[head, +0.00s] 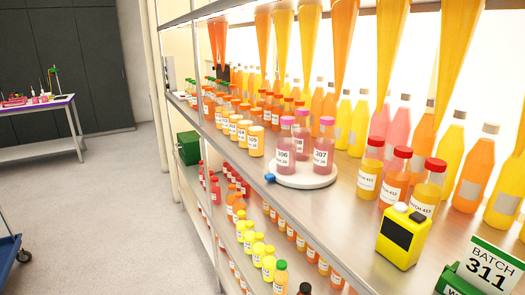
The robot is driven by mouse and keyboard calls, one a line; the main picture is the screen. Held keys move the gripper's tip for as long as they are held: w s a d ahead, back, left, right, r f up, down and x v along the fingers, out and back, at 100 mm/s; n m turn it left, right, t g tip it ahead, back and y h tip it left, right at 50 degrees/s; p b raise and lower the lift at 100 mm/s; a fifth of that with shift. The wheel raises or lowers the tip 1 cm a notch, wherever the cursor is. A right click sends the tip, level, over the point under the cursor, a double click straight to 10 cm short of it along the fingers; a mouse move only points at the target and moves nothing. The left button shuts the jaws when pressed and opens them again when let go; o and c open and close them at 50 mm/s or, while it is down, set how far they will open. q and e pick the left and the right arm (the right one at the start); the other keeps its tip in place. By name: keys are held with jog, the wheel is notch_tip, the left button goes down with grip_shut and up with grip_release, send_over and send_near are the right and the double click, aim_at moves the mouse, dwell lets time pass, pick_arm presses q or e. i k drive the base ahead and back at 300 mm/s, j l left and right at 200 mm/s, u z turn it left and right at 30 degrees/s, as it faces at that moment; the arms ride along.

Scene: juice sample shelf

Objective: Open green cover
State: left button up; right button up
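A green box (188,148) with a dark front sits on the lower shelf at the far left end. I cannot tell whether its top is a cover, or whether it is open or shut. Another green block (455,282) shows at the bottom right, partly cut off by the picture's edge, beside a green and white sign (490,265) reading "BATCH 311". Neither of my grippers is in the head view.
Several bottles line the back and lower shelf. Floor (100,215) at left is mostly clear.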

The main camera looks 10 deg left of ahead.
aim_at(189, 143)
jog(key=i+j+u, duration=0.7)
jog(key=i+u, duration=0.15)
jog(key=i+j+u, duration=0.1)
jog(key=i+u, duration=0.3)
jog(key=i, duration=0.1)
